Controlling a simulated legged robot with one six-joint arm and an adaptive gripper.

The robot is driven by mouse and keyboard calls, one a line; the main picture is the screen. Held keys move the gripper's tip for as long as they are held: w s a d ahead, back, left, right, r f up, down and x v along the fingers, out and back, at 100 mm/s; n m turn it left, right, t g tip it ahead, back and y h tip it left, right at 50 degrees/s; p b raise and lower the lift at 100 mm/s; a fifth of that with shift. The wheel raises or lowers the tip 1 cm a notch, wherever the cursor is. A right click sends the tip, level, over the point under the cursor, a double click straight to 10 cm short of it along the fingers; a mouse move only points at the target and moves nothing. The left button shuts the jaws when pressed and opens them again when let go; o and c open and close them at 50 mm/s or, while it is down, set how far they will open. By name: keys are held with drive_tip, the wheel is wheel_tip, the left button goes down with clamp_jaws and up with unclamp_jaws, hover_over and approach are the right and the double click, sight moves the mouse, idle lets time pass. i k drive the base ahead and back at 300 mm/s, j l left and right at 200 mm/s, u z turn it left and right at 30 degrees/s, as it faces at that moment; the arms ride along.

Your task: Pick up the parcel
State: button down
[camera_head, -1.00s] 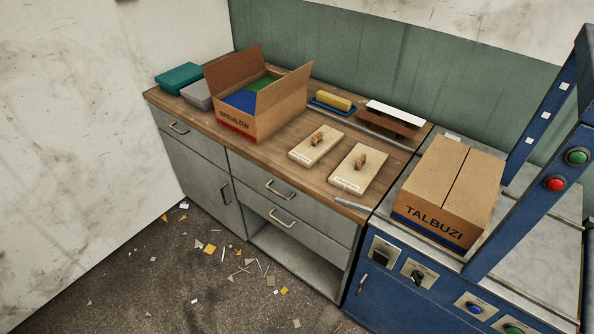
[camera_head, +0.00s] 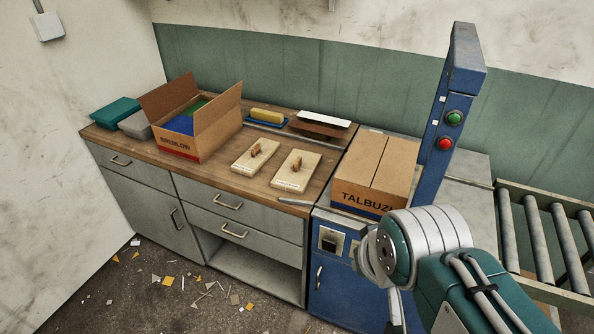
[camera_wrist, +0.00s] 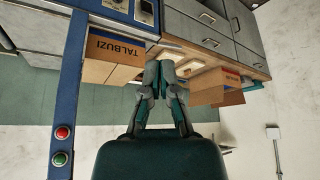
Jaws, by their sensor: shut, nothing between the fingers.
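A closed brown cardboard parcel marked TALBUZI (camera_head: 376,172) sits on the blue machine, right of the wooden worktop. Its top flaps meet along a seam. In the wrist view, which is turned upside down, the parcel (camera_wrist: 113,50) shows at upper left. My gripper (camera_wrist: 160,68) is shut and empty, its fingertips together, apart from the parcel. In the head view my arm's wrist is at lower right, in front of the machine, and covers the parcel's lower right corner. The fingertips do not show there.
A blue post (camera_head: 450,120) with green and red buttons stands right of the parcel. A roller conveyor (camera_head: 545,235) is at far right. An open BREMLOW box (camera_head: 207,140), two wooden boards (camera_head: 252,164) and a yellow block (camera_head: 267,115) are on the worktop. Scraps litter the floor.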

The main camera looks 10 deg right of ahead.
sight(295, 176)
drive_tip(key=i+j+z, duration=0.15)
drive_tip(key=z, duration=0.25)
drive_tip(key=i+j+z, duration=0.1)
drive_tip(key=z, duration=0.3)
drive_tip(key=i+j, duration=0.15)
drive_tip(key=j, duration=0.2)
drive_tip(key=i+j+z, duration=0.15)
drive_tip(key=j, duration=0.25)
drive_tip(key=i+j, duration=0.1)
drive_tip(key=j, duration=0.25)
drive_tip(key=i+j+z, duration=0.1)
drive_tip(key=j, duration=0.3)
drive_tip(key=i+j+z, duration=0.1)
drive_tip(key=j, duration=0.25)
